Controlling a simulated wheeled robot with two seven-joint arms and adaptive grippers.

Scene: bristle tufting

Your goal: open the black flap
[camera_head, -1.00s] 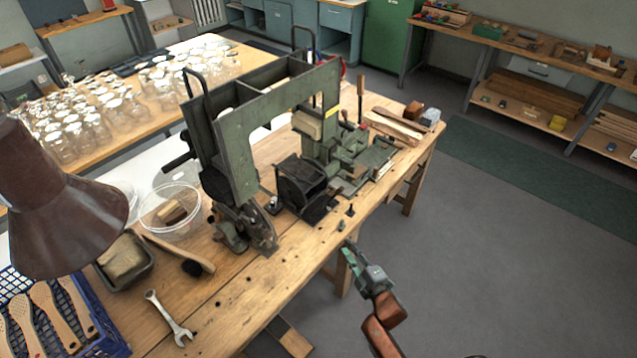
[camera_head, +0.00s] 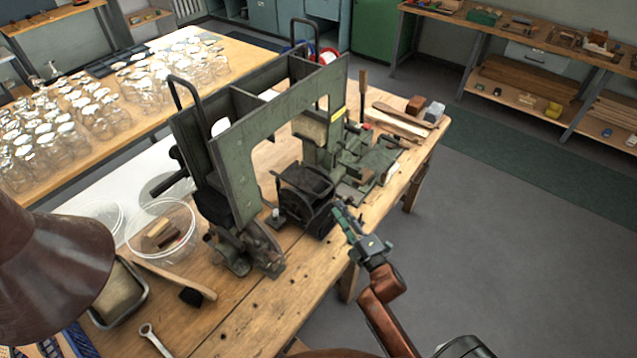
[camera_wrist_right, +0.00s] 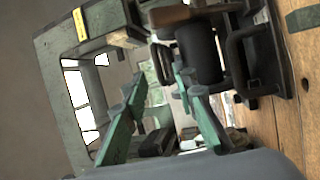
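The green tufting machine (camera_head: 235,150) stands on the wooden workbench (camera_head: 245,315). A black box-like part (camera_head: 303,190) sits at its front; I take this to be the black flap, and it looks closed, though its edges are hard to make out. My right gripper (camera_head: 343,214) has green fingers and is just right of the black part, apart from it, above the bench's front edge. In the right wrist view my right gripper (camera_wrist_right: 157,88) has its fingers spread with nothing held between them. Black machine parts (camera_wrist_right: 198,50) lie beyond the fingertips. My left gripper is not in view.
A clear bowl (camera_head: 160,232), a brush (camera_head: 190,294) and a wrench (camera_head: 153,338) lie left on the bench. A brown lamp shade (camera_head: 50,265) fills the left edge. Wooden pieces (camera_head: 402,122) lie at the far right end. The floor to the right is clear.

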